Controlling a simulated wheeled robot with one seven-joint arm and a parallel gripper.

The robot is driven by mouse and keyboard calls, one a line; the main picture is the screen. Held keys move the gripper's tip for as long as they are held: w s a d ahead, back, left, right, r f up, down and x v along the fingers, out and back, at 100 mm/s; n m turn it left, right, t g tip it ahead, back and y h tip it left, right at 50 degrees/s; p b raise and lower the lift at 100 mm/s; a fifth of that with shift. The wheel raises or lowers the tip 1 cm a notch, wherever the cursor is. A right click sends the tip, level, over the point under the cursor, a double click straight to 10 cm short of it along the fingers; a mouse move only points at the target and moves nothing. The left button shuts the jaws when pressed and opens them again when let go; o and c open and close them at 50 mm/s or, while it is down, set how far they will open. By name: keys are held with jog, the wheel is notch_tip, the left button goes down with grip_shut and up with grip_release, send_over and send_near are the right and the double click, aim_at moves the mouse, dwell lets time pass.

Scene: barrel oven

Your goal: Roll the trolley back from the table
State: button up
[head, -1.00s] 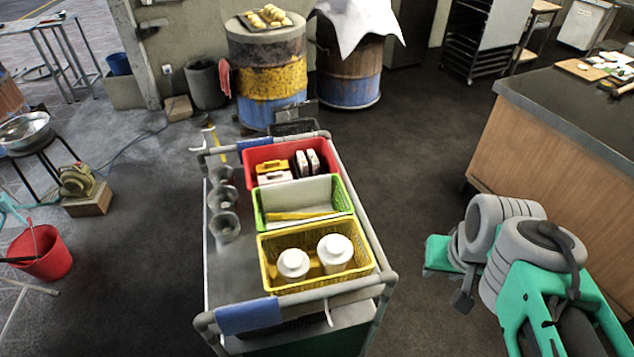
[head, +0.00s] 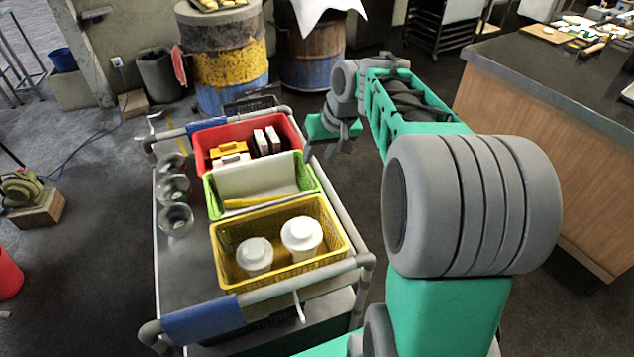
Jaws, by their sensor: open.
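The trolley (head: 172,268) stands in the middle left of the head view, a grey metal top with pipe rails. Its near handle has a blue sleeve (head: 203,318), and another blue sleeve (head: 207,126) is on the far handle. The table (head: 560,130), with a dark top and wooden side, stands to the right, with floor between it and the trolley. My gripper (head: 330,143) hangs open beside the far right side of the trolley, near the red basket; I see nothing in it. Its fingertips are small and partly unclear. My arm hides part of the table's near side.
The trolley carries red (head: 206,146), green (head: 212,203) and yellow (head: 225,268) baskets, white jars (head: 301,236) and several glass bowls (head: 175,219). Drums (head: 228,60) stand behind it. A block with a machine (head: 35,208) is at left.

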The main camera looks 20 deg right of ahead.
jog(key=b, duration=0.1)
send_near(319, 167)
jog(key=f, duration=0.2)
jog(key=shift+y, duration=0.3)
jog(key=x, duration=0.7)
jog(key=shift+w+r, duration=0.15)
jog(key=shift+w, duration=0.1)
grip_shut()
dwell(0.3)
